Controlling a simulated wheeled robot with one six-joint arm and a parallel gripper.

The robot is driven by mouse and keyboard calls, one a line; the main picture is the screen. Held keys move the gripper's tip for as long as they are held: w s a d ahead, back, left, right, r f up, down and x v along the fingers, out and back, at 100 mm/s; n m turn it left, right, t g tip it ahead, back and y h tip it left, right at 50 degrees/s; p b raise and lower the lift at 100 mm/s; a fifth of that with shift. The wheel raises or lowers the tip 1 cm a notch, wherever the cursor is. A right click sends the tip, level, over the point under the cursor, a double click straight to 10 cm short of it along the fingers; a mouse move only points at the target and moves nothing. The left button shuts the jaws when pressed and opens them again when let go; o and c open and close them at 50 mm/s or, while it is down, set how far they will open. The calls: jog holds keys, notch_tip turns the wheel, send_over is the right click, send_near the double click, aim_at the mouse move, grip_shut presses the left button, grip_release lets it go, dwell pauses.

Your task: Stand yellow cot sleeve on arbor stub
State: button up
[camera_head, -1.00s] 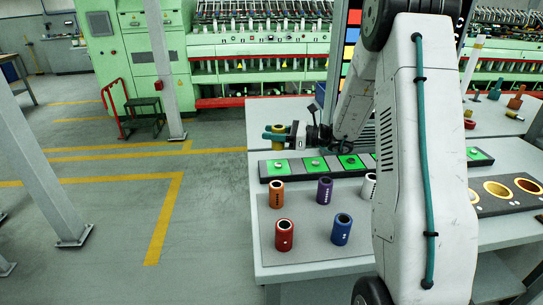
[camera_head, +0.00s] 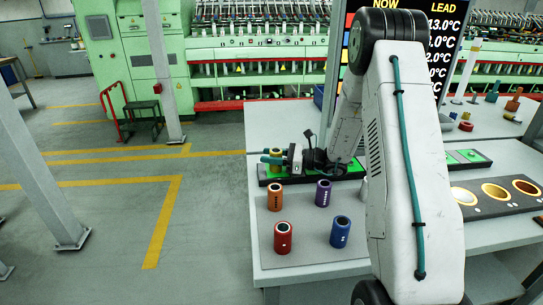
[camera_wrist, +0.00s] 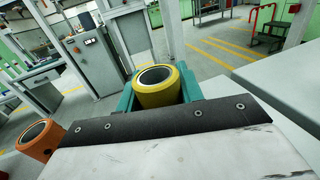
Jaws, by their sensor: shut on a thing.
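The yellow cot sleeve (camera_head: 277,155) is upright between the teal fingers of my gripper (camera_head: 271,159), over the left end of the dark stub rack (camera_head: 262,179). In the wrist view the yellow sleeve (camera_wrist: 164,97) is squeezed between both fingers, its open top facing up. My gripper and the sleeve hide the leftmost arbor stub. I cannot tell whether the sleeve is around the stub or just above it. More of the rack's green pads (camera_head: 350,170) show to the right, partly behind my arm.
An orange sleeve (camera_head: 275,197), a purple one (camera_head: 323,193), a red one (camera_head: 283,238) and a blue one (camera_head: 340,232) stand on the grey mat in front of the rack. The orange sleeve also shows in the wrist view (camera_wrist: 38,140). A board with round recesses (camera_head: 495,193) lies right.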

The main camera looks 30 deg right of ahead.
jog(key=shift+s+f, duration=0.1)
jog(key=shift+f, duration=0.55)
grip_shut()
jog(key=o, duration=1)
grip_release()
jog(key=shift+o, duration=0.2)
